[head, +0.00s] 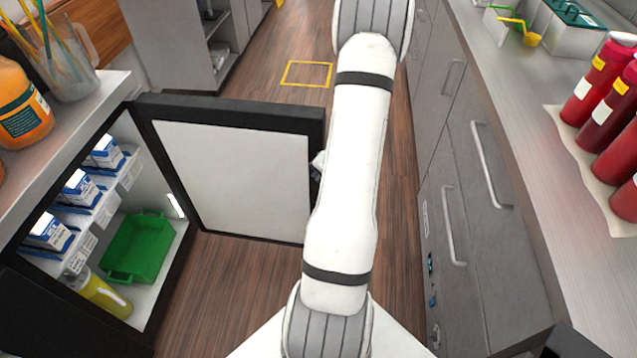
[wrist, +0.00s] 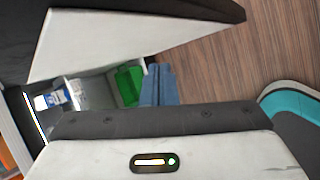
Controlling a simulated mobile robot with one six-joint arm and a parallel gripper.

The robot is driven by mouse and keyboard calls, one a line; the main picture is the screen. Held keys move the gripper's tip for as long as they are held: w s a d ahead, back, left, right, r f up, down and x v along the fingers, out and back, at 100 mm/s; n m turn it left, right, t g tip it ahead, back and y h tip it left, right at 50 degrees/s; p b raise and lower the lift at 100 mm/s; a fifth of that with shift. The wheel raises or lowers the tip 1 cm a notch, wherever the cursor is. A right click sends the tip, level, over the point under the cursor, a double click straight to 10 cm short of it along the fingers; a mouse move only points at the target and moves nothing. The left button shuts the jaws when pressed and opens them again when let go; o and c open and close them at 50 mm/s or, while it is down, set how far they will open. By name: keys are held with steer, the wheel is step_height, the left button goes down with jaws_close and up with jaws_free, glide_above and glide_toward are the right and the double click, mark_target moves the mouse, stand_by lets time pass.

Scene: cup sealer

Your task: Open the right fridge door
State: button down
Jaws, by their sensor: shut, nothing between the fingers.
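The fridge (head: 193,225) is built in under the left counter. The door on the right of its opening (head: 230,180) stands swung wide out over the floor, its white inner panel and black frame showing. In the wrist view the door's white panel (wrist: 120,40) slants across the top. My gripper, with blue fingers (wrist: 158,85), is shut and empty, below the panel and apart from it in the picture. In the head view my arm hides most of the gripper, near the door's free edge; whether it touches the door I cannot tell.
Inside the fridge are blue-and-white cartons (head: 80,187), a green bin (head: 138,248) and a yellow bottle (head: 103,293). A counter with red bottles (head: 605,80) runs along the right, above grey drawers (head: 470,190). Wooden floor (head: 398,210) lies between.

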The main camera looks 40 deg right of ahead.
steer(key=s+f+m+t+b, duration=0.25)
steer(key=f+t+b, duration=0.25)
steer(key=b, duration=0.5)
steer(key=m+t+h+b, duration=0.2)
steer(key=t+b, duration=0.3)
steer(key=b, duration=0.2)
glide_toward(311, 158)
steer(key=w+a, duration=0.3)
steer(key=shift+w+d+r, duration=0.1)
steer(key=shift+w+d, duration=0.55)
steer(key=shift+d, duration=0.3)
steer(key=shift+w+d, duration=0.7)
steer(key=shift+d, duration=0.25)
